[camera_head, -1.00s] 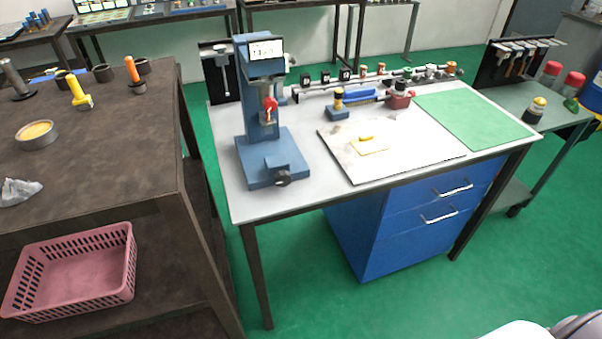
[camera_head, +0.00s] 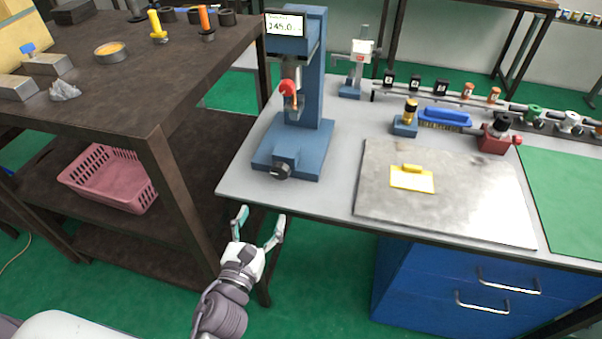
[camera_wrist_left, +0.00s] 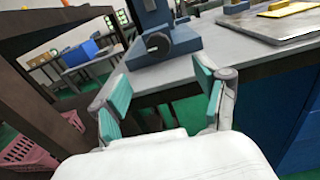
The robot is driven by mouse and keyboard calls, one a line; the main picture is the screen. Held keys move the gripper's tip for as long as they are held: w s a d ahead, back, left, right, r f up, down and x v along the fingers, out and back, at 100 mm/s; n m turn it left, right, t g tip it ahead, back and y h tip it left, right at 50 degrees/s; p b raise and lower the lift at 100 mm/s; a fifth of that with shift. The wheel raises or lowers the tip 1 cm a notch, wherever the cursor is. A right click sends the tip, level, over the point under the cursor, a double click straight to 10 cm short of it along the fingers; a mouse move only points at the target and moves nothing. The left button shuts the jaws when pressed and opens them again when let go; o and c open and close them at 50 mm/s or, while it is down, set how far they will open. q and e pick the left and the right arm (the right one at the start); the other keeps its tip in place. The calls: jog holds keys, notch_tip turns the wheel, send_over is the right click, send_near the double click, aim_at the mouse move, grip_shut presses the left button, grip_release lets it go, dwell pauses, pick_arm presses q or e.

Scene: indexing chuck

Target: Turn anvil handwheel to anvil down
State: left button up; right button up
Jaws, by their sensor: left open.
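The blue bench press-like tester (camera_head: 315,100) stands at the left end of the grey-topped bench, with a display reading about 245.0 at its top. The anvil handwheel, a small dark knob (camera_head: 282,171), is at the front of its blue base. The knob also shows in the left wrist view (camera_wrist_left: 157,43), ahead of the fingers. My left gripper (camera_head: 259,216) is open and empty, in front of the bench edge and below the knob, apart from it. Its teal-padded fingers show in the left wrist view (camera_wrist_left: 163,97). My right gripper is not in view.
A dark workbench (camera_head: 150,95) stands close on the left, with a pink basket (camera_head: 112,178) on its shelf. A grey plate with a yellow notepad-like piece (camera_head: 412,180) lies right of the tester. The bench's front edge lies between my left gripper and the knob.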

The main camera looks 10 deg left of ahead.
pick_arm(q)
jog(key=p, duration=0.2)
send_near(279, 173)
jog(key=w, duration=0.2)
jog(key=w+p, duration=0.1)
jog(key=w, duration=0.6)
jog(key=shift+w+d, duration=0.1)
jog(key=shift+w, duration=0.3)
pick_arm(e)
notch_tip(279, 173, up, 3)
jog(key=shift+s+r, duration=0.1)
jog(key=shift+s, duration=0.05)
pick_arm(q)
jog(key=c, duration=1.1)
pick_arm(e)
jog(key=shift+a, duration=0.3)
pick_arm(q)
jog(key=shift+n, duration=0.5)
